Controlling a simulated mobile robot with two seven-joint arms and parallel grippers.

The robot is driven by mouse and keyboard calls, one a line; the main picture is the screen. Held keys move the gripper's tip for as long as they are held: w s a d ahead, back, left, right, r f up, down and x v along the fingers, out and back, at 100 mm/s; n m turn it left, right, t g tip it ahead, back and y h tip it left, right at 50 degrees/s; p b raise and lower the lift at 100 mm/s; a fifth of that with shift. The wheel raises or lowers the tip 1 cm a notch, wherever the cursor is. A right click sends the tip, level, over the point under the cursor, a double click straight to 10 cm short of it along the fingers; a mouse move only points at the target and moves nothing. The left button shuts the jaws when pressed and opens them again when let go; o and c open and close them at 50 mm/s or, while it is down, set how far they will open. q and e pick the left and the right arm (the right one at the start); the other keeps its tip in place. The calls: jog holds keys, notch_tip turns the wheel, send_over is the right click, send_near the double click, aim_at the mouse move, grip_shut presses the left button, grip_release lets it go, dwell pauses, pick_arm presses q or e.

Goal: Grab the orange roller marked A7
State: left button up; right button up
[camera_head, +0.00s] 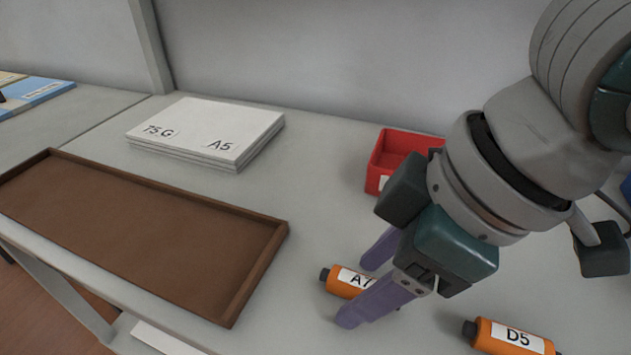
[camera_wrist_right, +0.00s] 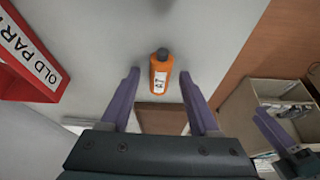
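The orange roller marked A7 (camera_head: 342,282) lies on the grey table in the head view, with a dark end cap at its left and a white label. My right gripper (camera_head: 358,292) is open, with its purple fingers on either side of the roller. In the right wrist view the roller (camera_wrist_right: 160,74) shows between the open fingertips (camera_wrist_right: 159,75), with visible gaps on both sides. Whether the fingers are fully down at its height is hard to tell. What looks like my left gripper (camera_wrist_right: 270,127) shows in part at the right of the wrist view; its opening is unclear.
A second orange roller marked D5 (camera_head: 510,338) lies to the right. A red bin (camera_head: 377,177) stands behind the gripper. A brown tray (camera_head: 276,240) lies at the left, with a paper stack (camera_head: 210,130) behind it. An open box (camera_wrist_right: 240,110) shows in the wrist view.

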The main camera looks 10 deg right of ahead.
grip_shut()
jog(key=shift+r, duration=0.15)
dwell(0.4)
